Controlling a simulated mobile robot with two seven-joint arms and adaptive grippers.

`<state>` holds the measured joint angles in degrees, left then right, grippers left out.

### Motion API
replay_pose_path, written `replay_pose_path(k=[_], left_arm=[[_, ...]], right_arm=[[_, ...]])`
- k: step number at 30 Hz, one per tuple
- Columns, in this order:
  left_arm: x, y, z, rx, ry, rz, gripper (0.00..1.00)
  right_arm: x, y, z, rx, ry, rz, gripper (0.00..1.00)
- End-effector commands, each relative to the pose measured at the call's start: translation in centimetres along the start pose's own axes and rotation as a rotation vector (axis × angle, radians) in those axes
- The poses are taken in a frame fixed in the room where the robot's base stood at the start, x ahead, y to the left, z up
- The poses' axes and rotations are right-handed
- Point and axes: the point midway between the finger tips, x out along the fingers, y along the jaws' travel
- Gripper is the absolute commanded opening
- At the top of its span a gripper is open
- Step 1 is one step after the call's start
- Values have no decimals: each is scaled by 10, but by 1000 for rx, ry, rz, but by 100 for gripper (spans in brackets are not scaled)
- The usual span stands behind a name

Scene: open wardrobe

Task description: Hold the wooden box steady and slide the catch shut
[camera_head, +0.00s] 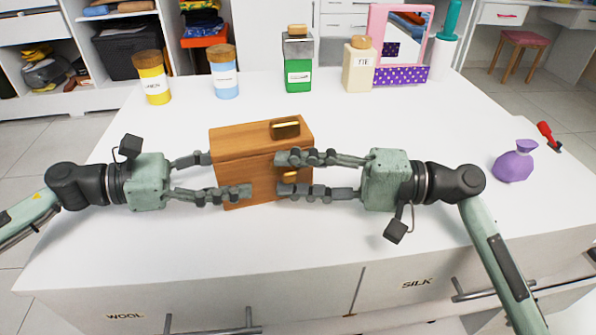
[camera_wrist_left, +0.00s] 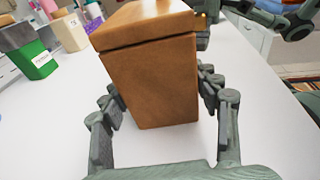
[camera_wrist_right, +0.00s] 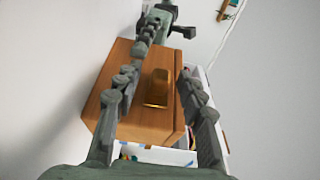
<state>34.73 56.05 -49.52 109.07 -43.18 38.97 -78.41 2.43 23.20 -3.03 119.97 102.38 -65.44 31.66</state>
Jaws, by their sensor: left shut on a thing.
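The wooden box (camera_head: 240,142) stands upright with its lid down in the middle of the white table. A gold plate (camera_head: 285,126) is on its lid, and a small gold catch (camera_head: 290,176) shows on its front between the right fingers. My left gripper (camera_head: 230,175) is shut on the box's left end, one finger at the front and one behind; the left wrist view shows the box (camera_wrist_left: 155,85) between its fingers. My right gripper (camera_head: 282,174) has its fingers apart around the catch at the box's front. The right wrist view shows a gold piece (camera_wrist_right: 158,88) between them, with no clear contact.
A purple bottle (camera_head: 513,165) is at the right. The table in front is clear.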

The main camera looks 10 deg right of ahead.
Motion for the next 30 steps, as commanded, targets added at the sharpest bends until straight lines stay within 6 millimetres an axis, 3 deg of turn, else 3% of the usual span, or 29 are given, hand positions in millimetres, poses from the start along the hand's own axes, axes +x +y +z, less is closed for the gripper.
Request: replay_pose_path(k=[7,11,24,30], left_arm=[[-1,1,0,-1,1,3,39],[-1,1,0,-1,1,3,39],[-1,1,0,-1,1,4,39],[-1,1,0,-1,1,4,39]], right_arm=[[-2,0,-1,0,3,1,40],[-14,1,-2,3,5,2,40],[-101,1,-1,2,4,2,40],[-119,0,0,1,2,1,40]])
